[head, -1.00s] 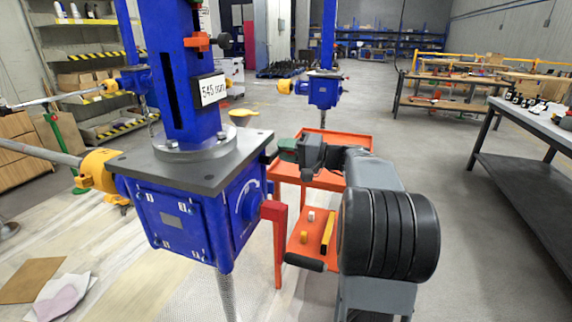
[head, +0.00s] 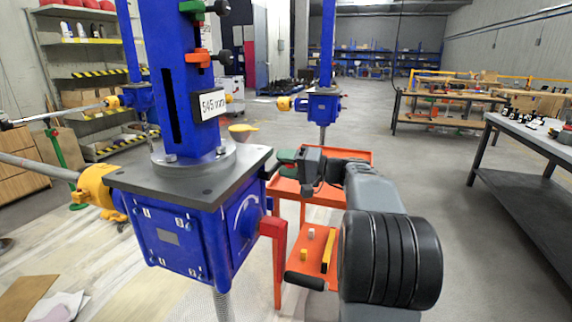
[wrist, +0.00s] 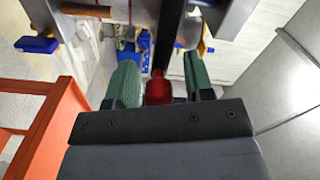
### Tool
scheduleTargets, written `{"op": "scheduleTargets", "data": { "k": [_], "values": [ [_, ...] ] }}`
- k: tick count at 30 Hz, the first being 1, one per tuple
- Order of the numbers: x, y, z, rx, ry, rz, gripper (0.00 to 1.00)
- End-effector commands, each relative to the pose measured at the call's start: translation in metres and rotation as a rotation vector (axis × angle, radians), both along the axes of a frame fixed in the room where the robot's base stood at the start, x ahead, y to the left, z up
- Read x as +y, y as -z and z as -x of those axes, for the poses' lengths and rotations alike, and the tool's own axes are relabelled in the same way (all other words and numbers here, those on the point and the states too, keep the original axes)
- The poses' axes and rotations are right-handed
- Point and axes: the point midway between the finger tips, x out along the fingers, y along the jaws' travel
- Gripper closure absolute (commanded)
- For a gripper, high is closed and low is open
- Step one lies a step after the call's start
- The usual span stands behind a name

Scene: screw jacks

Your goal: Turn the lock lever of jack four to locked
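The nearest blue screw jack (head: 187,235) stands at left centre in the head view, with a grey top plate and a "545 mm" sign. No jack number is readable. My gripper (head: 284,159) is beside the plate's right edge, above the lever in the picture. In the wrist view its green fingers (wrist: 160,85) stand apart, with a red rounded part (wrist: 158,90) showing between them. Gaps show on both sides; I cannot tell its depth.
An orange cart (head: 345,153) with small items on its lower shelf stands just behind my arm. A yellow-ended bar (head: 92,187) sticks out left of the jack. Other blue jacks (head: 322,106) stand behind. Grey floor at right is open up to a dark workbench (head: 530,190).

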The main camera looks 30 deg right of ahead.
Motion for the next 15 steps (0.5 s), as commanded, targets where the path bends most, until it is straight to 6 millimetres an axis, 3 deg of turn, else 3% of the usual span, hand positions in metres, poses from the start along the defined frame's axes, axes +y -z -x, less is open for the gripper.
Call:
{"op": "scheduleTargets", "data": {
  "k": [8,15],
  "values": [
    [-0.003,-0.001,0.003,-0.001,0.002,-0.001,0.52],
    [-0.029,-0.002,0.030,-0.001,0.005,-0.003,0.52]
  ]
}}
